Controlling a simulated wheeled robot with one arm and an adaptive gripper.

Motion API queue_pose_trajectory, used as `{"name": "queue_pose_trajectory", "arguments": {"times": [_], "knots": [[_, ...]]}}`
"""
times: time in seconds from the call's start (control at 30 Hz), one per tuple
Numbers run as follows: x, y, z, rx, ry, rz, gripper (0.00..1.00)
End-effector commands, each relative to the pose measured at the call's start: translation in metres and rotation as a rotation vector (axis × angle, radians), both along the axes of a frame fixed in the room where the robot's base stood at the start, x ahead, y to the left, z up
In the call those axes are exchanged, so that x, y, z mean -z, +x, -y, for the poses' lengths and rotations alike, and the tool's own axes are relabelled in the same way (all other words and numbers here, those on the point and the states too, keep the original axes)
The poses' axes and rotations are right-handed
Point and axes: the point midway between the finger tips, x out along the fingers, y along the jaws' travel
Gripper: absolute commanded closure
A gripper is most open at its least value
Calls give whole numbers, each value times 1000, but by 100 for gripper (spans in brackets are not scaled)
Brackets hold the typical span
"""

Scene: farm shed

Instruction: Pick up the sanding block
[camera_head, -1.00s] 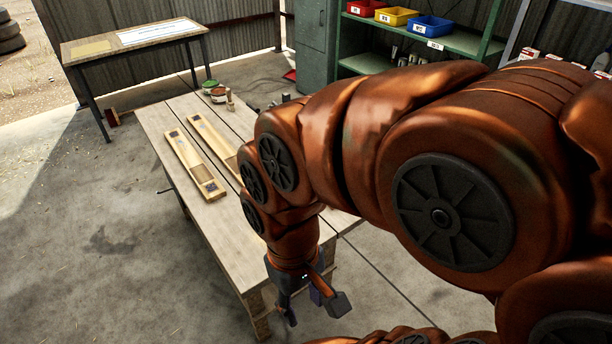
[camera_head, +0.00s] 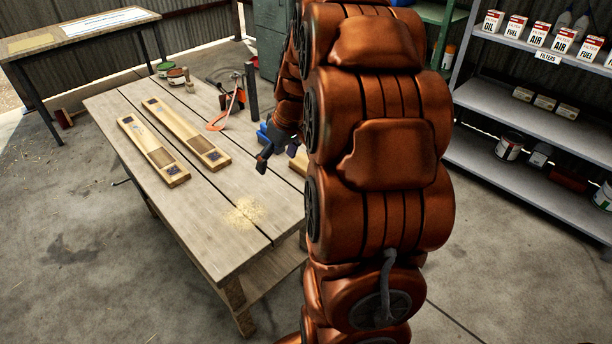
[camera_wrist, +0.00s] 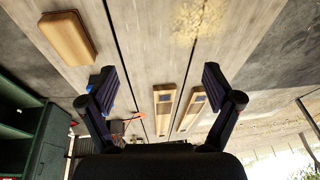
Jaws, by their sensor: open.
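A tan wooden block (camera_wrist: 67,37) with rounded edges lies on the workbench in the upper left of the wrist view; it looks like the sanding block. In the head view a small part of a tan block (camera_head: 299,161) shows beside my arm, which hides the rest. My gripper (camera_wrist: 160,74) is open and empty, with both dark fingers spread. The block is outside the fingers, beyond the left one in the wrist view. In the head view my gripper (camera_head: 264,157) is over the right side of the workbench (camera_head: 205,232), partly hidden by my arm.
Two long wooden pieces with dark patches (camera_head: 153,150) (camera_head: 187,134) lie on the workbench. Sawdust (camera_head: 243,212) lies near its front. An orange tool (camera_head: 222,117), a blue item (camera_head: 263,134) and cans (camera_head: 177,76) are farther back. Shelves (camera_head: 530,120) stand at the right.

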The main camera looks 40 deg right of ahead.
Motion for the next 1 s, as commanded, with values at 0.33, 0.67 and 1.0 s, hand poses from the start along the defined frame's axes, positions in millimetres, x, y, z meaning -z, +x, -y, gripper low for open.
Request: {"name": "queue_pose_trajectory", "arguments": {"times": [0.33, 0.67, 1.0], "knots": [[56, 13, 136, 49, -82, 112, 10], [76, 20, 153, 50, -99, 126, 10], [108, 39, 148, 50, -97, 123, 10]]}}
